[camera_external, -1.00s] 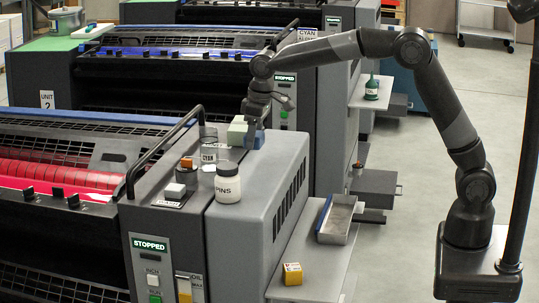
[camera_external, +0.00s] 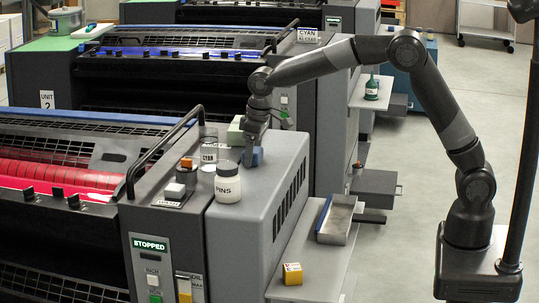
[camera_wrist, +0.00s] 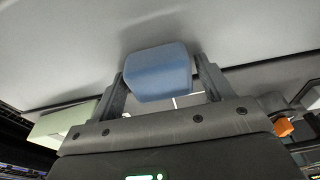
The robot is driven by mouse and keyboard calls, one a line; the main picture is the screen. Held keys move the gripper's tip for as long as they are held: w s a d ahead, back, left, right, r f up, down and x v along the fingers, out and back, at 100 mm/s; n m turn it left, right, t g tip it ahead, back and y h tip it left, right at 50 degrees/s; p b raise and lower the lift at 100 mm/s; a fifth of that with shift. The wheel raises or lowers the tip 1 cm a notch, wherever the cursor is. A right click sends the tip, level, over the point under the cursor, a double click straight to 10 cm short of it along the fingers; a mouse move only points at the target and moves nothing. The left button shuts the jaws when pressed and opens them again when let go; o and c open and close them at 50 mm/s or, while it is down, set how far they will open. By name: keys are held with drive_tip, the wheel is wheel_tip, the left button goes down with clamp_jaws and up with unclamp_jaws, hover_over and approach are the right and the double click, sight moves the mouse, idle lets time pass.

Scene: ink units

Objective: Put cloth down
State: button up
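The blue cloth (camera_external: 257,157), a small folded block, is between the two fingers of my gripper (camera_external: 251,152). In the wrist view the cloth (camera_wrist: 158,72) fills most of the space between the fingers of my gripper (camera_wrist: 163,80), which appear shut on it. In the external view it is low over the grey top of the press unit cabinet (camera_external: 265,180), just behind the white jar. I cannot tell whether its underside touches the surface.
The PINS jar (camera_external: 228,184) stands close in front of the cloth, and a pale green box (camera_external: 236,133) is behind it to the left. A clear container (camera_external: 208,148) stands to the left. The cabinet top to the right is clear. A tray (camera_external: 337,220) lies on the lower shelf.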

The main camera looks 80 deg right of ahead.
sight(259, 150)
drive_tip(key=shift+o, duration=0.6)
drive_tip(key=shift+r, duration=0.1)
drive_tip(key=shift+r, duration=0.3)
wheel_tip(259, 150, up, 12)
drive_tip(key=s, duration=0.2)
drive_tip(key=s+r, duration=0.3)
drive_tip(key=s, duration=0.5)
drive_tip(key=s+f+t, duration=0.2)
drive_tip(key=s+f, duration=0.1)
drive_tip(key=s, duration=1.2)
drive_tip(key=s+d+f+t, duration=0.1)
drive_tip(key=s+f, duration=0.3)
drive_tip(key=s, duration=1.1)
drive_tip(key=shift+f+t, duration=0.25)
drive_tip(key=shift+t, duration=0.15)
